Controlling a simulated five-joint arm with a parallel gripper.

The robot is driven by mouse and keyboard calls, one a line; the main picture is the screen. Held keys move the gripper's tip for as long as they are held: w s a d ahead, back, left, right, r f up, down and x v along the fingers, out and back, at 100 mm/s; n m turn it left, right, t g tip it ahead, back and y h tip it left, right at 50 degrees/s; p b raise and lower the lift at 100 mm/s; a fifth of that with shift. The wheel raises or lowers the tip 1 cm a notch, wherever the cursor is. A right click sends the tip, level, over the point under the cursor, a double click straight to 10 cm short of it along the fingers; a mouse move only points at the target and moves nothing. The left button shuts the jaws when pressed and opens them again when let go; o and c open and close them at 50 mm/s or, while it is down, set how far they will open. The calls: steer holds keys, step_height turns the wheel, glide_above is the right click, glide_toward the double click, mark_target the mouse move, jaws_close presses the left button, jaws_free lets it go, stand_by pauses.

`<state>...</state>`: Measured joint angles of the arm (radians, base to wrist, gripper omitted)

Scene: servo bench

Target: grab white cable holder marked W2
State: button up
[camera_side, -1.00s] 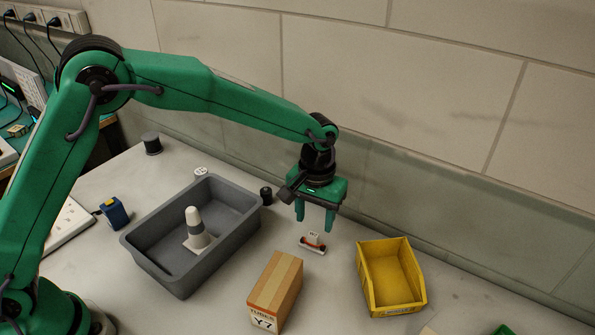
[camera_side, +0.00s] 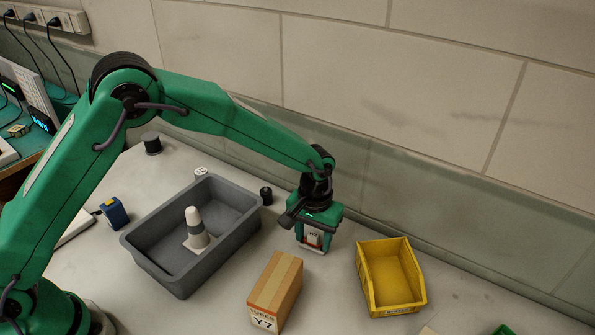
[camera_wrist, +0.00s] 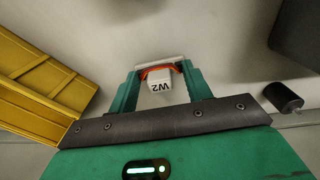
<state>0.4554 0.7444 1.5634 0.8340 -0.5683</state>
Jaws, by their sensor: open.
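The white cable holder marked W2 (camera_wrist: 159,82) lies on the bench between the two green fingers of my gripper (camera_wrist: 160,90) in the wrist view. It has a white base and an orange-red band. In the side view the holder (camera_side: 313,238) shows between the fingers of my gripper (camera_side: 313,238), partly hidden by them. My gripper is open and points down, with a finger on each side of the holder. In the wrist view a small gap seems to show beside the block; I cannot tell if either finger touches it.
A yellow bin (camera_side: 392,292) stands to the right and a cardboard box (camera_side: 276,290) in front. A grey tray (camera_side: 150,262) holding a white-and-grey cone (camera_side: 195,228) is to the left. A small black cylinder (camera_side: 266,195) stands close behind, left of my gripper.

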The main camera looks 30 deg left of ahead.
mark_target(314, 234)
steer(key=shift+c, duration=0.2)
stand_by(0.3)
steer(key=c, duration=1)
jaws_close()
steer(key=shift+r, duration=0.9)
step_height(314, 234, up, 3)
steer(key=shift+f, duration=0.2)
steer(key=s+d+r, duration=0.6)
steer(key=s, duration=0.3)
steer(key=shift+s+d+r, duration=0.2)
steer(key=shift+s+r, duration=0.1)
steer(key=shift+s, duration=0.1)
